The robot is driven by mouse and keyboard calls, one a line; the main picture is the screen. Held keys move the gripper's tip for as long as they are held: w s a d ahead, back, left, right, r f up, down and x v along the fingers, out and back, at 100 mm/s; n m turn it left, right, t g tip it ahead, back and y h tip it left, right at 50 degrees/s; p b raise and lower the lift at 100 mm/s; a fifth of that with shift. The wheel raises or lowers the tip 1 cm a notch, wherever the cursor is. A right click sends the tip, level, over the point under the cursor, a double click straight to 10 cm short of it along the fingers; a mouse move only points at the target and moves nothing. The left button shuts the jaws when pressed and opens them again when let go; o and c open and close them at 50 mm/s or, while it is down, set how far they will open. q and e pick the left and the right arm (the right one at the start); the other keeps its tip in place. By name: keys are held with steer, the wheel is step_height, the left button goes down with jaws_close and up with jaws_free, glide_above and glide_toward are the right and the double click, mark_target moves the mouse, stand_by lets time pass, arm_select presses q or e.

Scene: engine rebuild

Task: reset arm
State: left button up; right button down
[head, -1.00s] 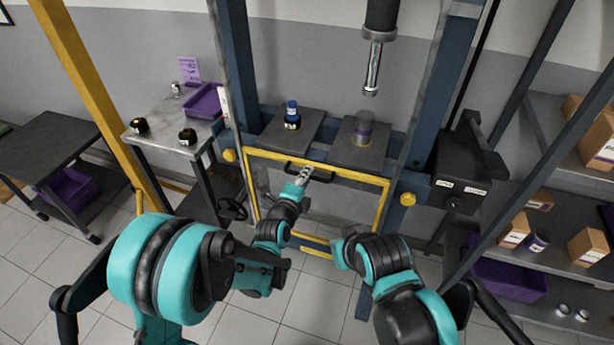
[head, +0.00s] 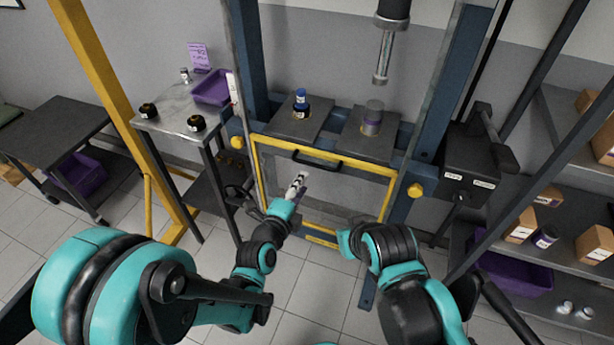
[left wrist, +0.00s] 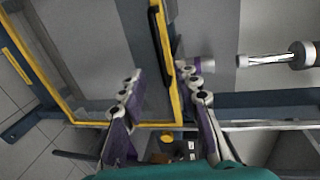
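My left gripper (head: 299,182) is in front of the press guard, a clear panel in a yellow frame (head: 258,180). It is a little below the guard's black handle (head: 318,161) and apart from it. In the left wrist view its two fingers (left wrist: 160,78) are spread with nothing held between them, and the yellow frame bar (left wrist: 168,60) lies beyond them. My right arm (head: 385,250) is folded at the lower middle of the head view; its gripper does not show.
The blue press frame (head: 428,125) stands ahead, its ram (head: 385,55) above two dark plates carrying a blue-capped part (head: 301,103) and a grey cylinder (head: 372,118). A side table (head: 170,105) with a purple bin (head: 213,88) is left; shelves (head: 575,190) with boxes are right.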

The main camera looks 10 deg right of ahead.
arm_select(q)
steer(key=shift+s+a+r, duration=0.1)
steer(key=shift+s+a, duration=0.15)
steer(key=shift+s, duration=0.15)
steer(key=s+a+r+n+g+y, duration=0.1)
steer(key=s+a+n+y, duration=0.1)
steer(key=a+n, duration=0.45)
steer(key=s+a+r+n+g+y, duration=0.1)
steer(key=a+n+y, duration=0.1)
steer(key=a+n, duration=0.45)
steer(key=s+a+n+g+y, duration=0.4)
steer(key=s+a+n, duration=0.7)
steer(key=s+a, duration=0.2)
steer(key=a, duration=0.2)
steer(key=shift+s+a+f+n+y, duration=0.15)
steer(key=shift+a+f+n+y, duration=0.2)
steer(key=shift+n+y, duration=0.05)
